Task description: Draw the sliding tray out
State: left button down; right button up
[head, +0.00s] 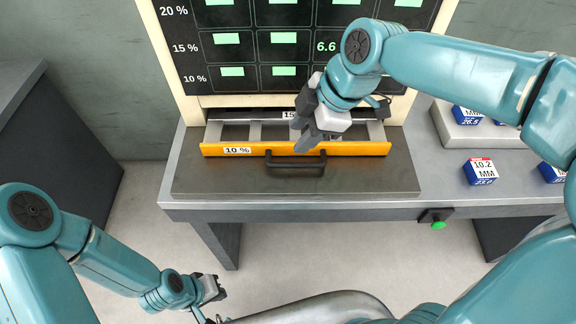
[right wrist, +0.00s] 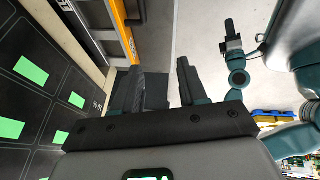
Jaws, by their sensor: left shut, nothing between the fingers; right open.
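The sliding tray with an orange front (head: 345,149) and a "10 %" label stands partly out of the cream cabinet, with grey compartments showing behind the front. Its black bar handle (head: 296,163) hangs over the dark table plate. My right gripper (head: 306,140) is open above the tray, close to the handle, and hides part of the tray's interior and front edge. In the right wrist view the orange front (right wrist: 121,27) shows at the upper left, beside the open fingers (right wrist: 168,88); nothing is between them. My left gripper (head: 214,291) is shut and empty, low in front of the table.
Blue-and-white blocks (head: 480,171) and a grey stand (head: 465,132) are on the right. A green button (head: 438,225) is on the table's front edge.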

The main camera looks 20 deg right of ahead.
jog(key=w+d+f+m+b, duration=0.1)
jog(key=w+d+f, duration=0.15)
jog(key=d, duration=0.25)
send_near(288, 164)
jog(key=shift+t+h, duration=0.3)
jog(key=p+x, duration=0.1)
jog(key=x, duration=0.7)
jog(key=shift+a+f, duration=0.1)
jog(key=shift+a, duration=0.1)
jog(key=shift+s, duration=0.35)
jog(key=shift+w, duration=0.2)
grip_shut()
pick_arm(q)
jog(key=shift+w+f, duration=0.1)
jog(key=shift+f, duration=0.7)
pick_arm(e)
jog(key=shift+s, duration=0.15)
